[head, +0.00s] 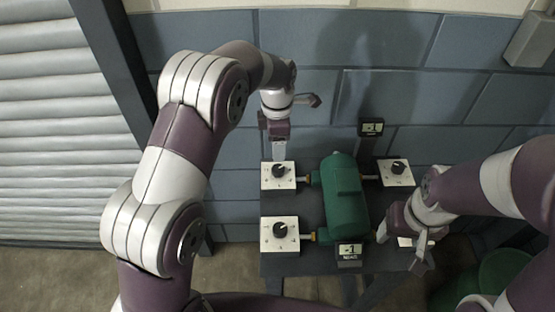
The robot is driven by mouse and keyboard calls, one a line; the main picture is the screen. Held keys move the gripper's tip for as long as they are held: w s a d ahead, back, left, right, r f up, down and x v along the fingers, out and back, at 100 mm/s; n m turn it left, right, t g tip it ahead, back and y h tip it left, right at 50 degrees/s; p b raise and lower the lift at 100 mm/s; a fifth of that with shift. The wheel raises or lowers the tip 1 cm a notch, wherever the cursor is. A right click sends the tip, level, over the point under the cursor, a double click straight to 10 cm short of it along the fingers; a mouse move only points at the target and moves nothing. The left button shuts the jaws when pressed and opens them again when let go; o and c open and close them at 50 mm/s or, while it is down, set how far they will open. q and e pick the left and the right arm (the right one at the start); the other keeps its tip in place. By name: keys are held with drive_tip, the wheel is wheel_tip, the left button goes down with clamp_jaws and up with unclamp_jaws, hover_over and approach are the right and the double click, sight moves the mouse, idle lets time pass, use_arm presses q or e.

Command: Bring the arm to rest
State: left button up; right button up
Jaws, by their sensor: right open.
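A lower right plate (404,242) is mostly hidden by my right gripper. My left gripper (279,152) points down just behind the upper left plate; its finger opening is not clear. My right gripper (383,236) is open beside the casing's lower right, near that hidden plate. I cannot tell whether it touches anything.
Small displays stand behind (372,127) and in front (349,250) of the casing; both seem to read -1. A blue block wall (400,95) closes the back. A ribbed shutter (50,130) is at the left. A green bin (508,270) stands on the floor at the right.

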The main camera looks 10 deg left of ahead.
use_arm(q)
drive_tip(key=shift+r+p, duration=0.8)
drive_tip(key=shift+r, duration=0.75)
